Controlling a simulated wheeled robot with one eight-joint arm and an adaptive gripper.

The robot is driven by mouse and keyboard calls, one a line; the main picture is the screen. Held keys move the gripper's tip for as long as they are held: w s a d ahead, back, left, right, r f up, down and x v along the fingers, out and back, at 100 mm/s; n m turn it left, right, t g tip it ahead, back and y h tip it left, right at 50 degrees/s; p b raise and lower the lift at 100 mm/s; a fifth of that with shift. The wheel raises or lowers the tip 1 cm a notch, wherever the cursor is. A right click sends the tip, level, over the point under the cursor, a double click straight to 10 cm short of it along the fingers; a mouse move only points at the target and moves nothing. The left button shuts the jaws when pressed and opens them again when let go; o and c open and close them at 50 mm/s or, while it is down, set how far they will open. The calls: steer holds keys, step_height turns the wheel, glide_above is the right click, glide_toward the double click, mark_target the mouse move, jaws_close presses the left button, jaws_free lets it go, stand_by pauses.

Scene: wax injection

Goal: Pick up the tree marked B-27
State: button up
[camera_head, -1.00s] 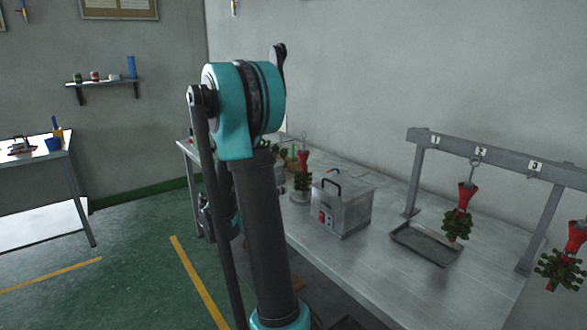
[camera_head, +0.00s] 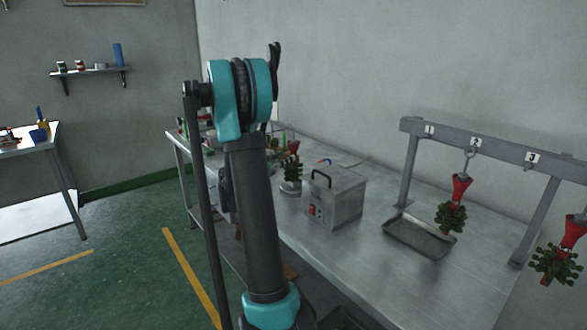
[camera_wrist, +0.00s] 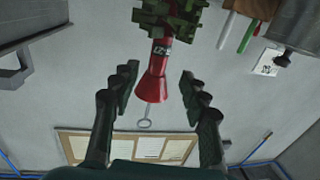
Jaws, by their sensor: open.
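In the wrist view a wax tree with a red funnel-shaped base (camera_wrist: 152,80), a metal hook ring and green branches (camera_wrist: 168,15) appears upside down. It carries a small dark tag (camera_wrist: 161,48) whose marking I cannot read surely. My gripper (camera_wrist: 158,78) is open, with one finger on each side of the red base and visible gaps between. In the head view my gripper is hidden behind my arm. One red-and-green tree (camera_head: 291,168) stands on the bench just right of my arm. Another tree (camera_head: 452,210) hangs under number 2, and a third (camera_head: 556,262) hangs at far right.
A grey box with a handle (camera_head: 335,200) stands on the metal bench (camera_head: 385,275). A shallow tray (camera_head: 418,238) lies below the numbered rack (camera_head: 480,146). In the wrist view, coloured sticks (camera_wrist: 247,36) and a grey cylinder (camera_wrist: 296,28) are to the right of the tree.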

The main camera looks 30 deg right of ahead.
mark_target(294, 153)
steer(key=shift+x, duration=2.8)
steer(key=shift+s+r, duration=0.15)
steer(key=shift+s, duration=0.05)
jaws_close()
